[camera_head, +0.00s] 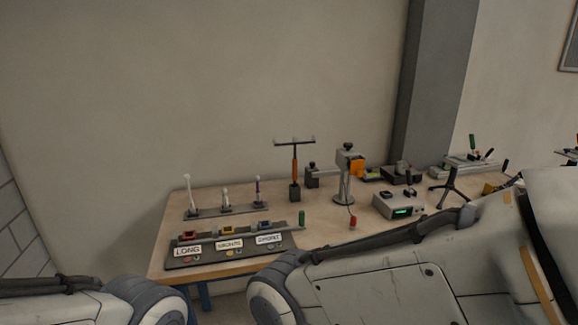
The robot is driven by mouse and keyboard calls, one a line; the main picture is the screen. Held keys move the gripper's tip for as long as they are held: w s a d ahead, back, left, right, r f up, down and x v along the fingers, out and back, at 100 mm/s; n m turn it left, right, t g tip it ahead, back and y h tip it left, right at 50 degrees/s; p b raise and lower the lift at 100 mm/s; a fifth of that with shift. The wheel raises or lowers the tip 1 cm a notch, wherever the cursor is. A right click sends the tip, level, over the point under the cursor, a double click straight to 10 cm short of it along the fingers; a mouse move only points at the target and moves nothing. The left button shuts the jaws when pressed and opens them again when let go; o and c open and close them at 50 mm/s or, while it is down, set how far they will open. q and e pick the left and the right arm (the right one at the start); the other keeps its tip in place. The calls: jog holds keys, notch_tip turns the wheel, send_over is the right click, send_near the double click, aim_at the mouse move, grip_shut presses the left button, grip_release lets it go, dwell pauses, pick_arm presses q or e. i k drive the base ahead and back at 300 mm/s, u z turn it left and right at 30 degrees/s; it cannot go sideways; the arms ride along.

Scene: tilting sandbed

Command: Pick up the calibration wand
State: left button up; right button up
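A T-shaped wand (295,167) stands upright near the back of the wooden table in the head view; I take it for the calibration wand. It has a dark crossbar with small knobs, a thin dark shaft and an orange grip. Its lower end is in a small dark block (295,191). Parts of both my arms show along the bottom edge, well in front of the wand. Neither of my grippers shows, so I cannot tell what they hold.
The wooden table (165,245) has a rack of small upright pieces (224,210) at left. A dark board (190,262) with labels LONG and SHORT lies in front. Right of the wand are a stand with an orange part (345,180) and a box with a green display (399,207).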

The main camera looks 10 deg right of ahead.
aim_at(276, 141)
jog(key=z, duration=0.15)
jog(key=i, duration=1.45)
jog(key=u, duration=0.6)
